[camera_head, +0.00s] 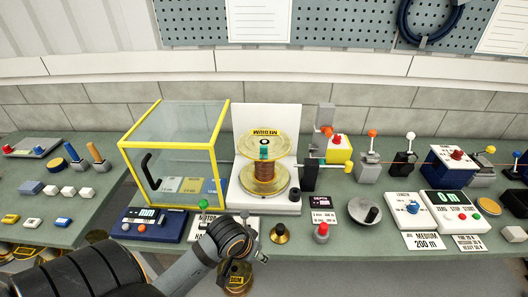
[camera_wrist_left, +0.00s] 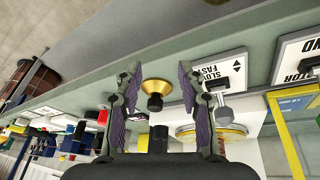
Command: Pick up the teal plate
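A small teal piece (camera_head: 264,152) shows on the front of the copper-wound spool (camera_head: 264,173), under its yellow upper flange marked MEDIUM. It looks flat, but its full shape is too small to tell. My left gripper (camera_head: 255,236) is low in front of the spool, near the bench's front edge and apart from the teal piece. In the left wrist view the left gripper (camera_wrist_left: 160,74) is open, its two fingers spread. A brass knob with a dark tip (camera_wrist_left: 155,88) shows between the fingers, and nothing is visibly gripped. My right gripper is not in view.
A yellow-framed clear case (camera_head: 174,152) with a black handle stands left of the spool. The brass knob (camera_head: 280,235) and a red-topped button (camera_head: 322,232) stand right of my left gripper. Levers and control boxes (camera_head: 446,212) fill the bench's right side.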

